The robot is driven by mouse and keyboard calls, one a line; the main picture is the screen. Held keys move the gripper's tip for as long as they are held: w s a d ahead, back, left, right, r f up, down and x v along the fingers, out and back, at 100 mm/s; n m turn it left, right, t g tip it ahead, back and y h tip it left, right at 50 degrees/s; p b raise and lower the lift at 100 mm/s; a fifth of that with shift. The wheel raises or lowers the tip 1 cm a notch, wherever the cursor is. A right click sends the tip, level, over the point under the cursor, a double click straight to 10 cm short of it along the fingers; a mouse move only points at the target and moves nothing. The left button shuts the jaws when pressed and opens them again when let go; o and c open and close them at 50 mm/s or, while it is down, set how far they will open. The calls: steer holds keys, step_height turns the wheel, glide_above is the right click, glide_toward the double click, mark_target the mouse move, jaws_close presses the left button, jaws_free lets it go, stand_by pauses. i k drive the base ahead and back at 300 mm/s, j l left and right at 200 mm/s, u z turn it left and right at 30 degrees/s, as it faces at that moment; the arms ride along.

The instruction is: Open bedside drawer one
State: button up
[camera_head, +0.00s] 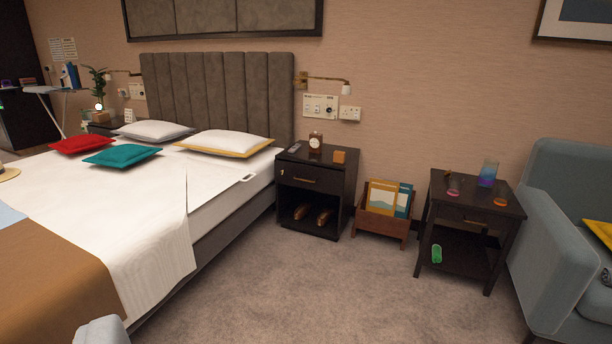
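A dark bedside table (346,190) stands right of the bed, with a shut drawer (320,182) under its top. Below is an open shelf with a pair of brown shoes (323,216). On top are a small clock (315,142), an orange-brown cube (340,156) and a small flat item. Another bedside table (98,129) shows partly behind the bed's far side; its front is hidden. My gripper is not in view.
The bed (130,215) fills the left. A wooden magazine rack (384,226) stands right of the bedside table, then a dark side table (470,243) with a drawer and small items, and a blue-grey armchair (555,235). Carpet (320,285) in front is clear.

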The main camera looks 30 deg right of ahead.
mark_target(320, 178)
steer(key=i+l, duration=2.6)
steer(key=l+z, duration=0.05)
steer(key=l, duration=0.05)
